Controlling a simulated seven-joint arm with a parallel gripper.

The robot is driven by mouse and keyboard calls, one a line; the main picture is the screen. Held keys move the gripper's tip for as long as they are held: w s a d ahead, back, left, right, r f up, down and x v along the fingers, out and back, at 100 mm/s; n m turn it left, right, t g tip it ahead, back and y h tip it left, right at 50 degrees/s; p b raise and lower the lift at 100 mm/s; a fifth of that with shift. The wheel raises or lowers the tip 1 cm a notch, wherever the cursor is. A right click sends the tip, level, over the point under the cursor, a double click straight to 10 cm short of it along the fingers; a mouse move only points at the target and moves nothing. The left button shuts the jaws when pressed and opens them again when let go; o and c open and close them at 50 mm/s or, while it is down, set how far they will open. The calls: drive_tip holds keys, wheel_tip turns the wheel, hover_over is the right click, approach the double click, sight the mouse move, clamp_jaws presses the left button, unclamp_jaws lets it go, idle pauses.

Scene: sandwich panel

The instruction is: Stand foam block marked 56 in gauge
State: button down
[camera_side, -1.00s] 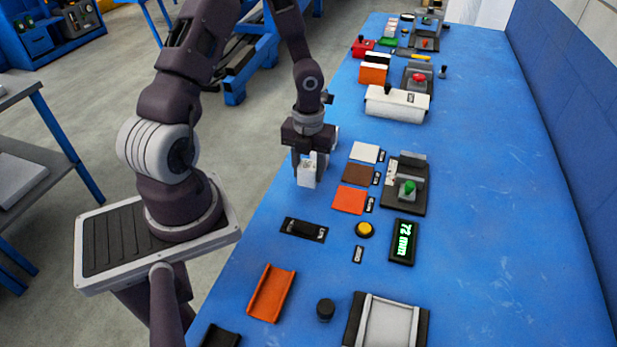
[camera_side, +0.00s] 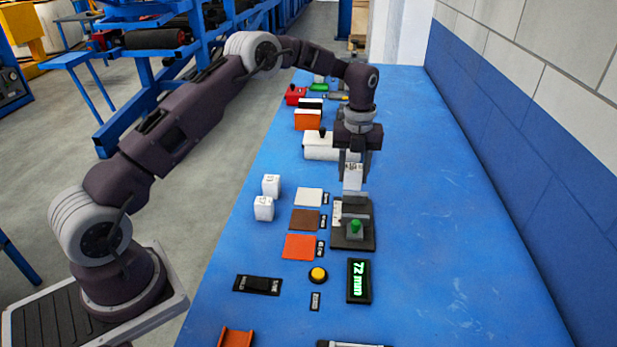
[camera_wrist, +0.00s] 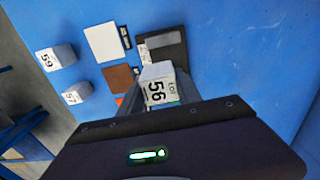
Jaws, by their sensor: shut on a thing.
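The white foam block marked 56 (camera_wrist: 157,88) is upright between the fingers of my gripper (camera_side: 354,170), which is shut on it. The block also shows in the side view (camera_side: 352,178). The gauge (camera_side: 345,238) is a dark base with a grey block part and a green knob; in the wrist view its dark plate (camera_wrist: 174,44) shows just beyond the block. In the side view the block is over the gauge's far part; I cannot tell whether it touches it.
White blocks marked 59 (camera_wrist: 57,57) and 57 (camera_wrist: 76,94) stand left of white (camera_side: 309,197), brown (camera_side: 305,220) and orange (camera_side: 299,247) pads. A display (camera_side: 359,281) reads 72 mm beside a yellow button (camera_side: 318,275). A white box (camera_side: 318,146) stands behind. The table's right side is clear.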

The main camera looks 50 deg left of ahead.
sight(358, 188)
drive_tip(key=shift+w+d, duration=0.4)
drive_tip(key=shift+d, duration=0.1)
drive_tip(key=shift+w+d+f, duration=0.1)
drive_tip(key=shift+f, duration=2.25)
drive_tip(key=shift+f, duration=0.85)
drive_tip(key=shift+f, duration=0.1)
drive_tip(key=shift+f, duration=0.6)
drive_tip(key=shift+f, duration=0.2)
drive_tip(key=shift+f, duration=0.3)
